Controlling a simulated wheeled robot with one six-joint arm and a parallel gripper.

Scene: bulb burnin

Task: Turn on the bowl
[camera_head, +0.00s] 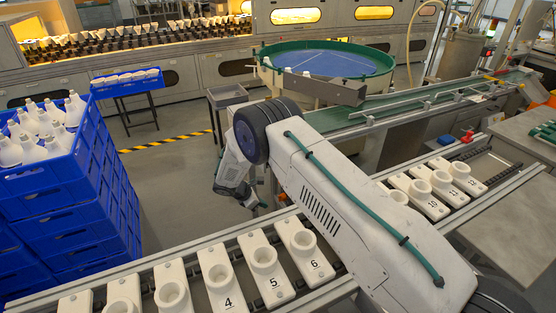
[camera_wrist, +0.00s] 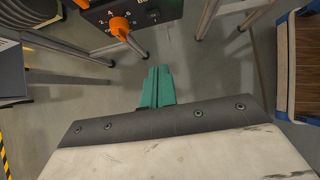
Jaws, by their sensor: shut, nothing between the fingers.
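The bowl (camera_head: 325,62) is a wide round feeder with a blue inside and a green rim, standing behind my arm in the head view. A few white pieces show at its left side. In the wrist view, a dark control box (camera_wrist: 155,12) with a numbered dial carries an orange knob (camera_wrist: 119,27). The green fingers of my gripper (camera_wrist: 158,72) are together and empty, below and right of the knob in the picture and apart from it. In the head view, my wrist hangs in front of the bowl's stand, and the fingertips cannot be made out clearly.
A line of numbered white holders (camera_head: 265,262) runs along the front conveyor. Stacked blue crates (camera_head: 48,175) with white bulbs stand at left. In the wrist view, metal legs (camera_wrist: 205,20) stand near the control box.

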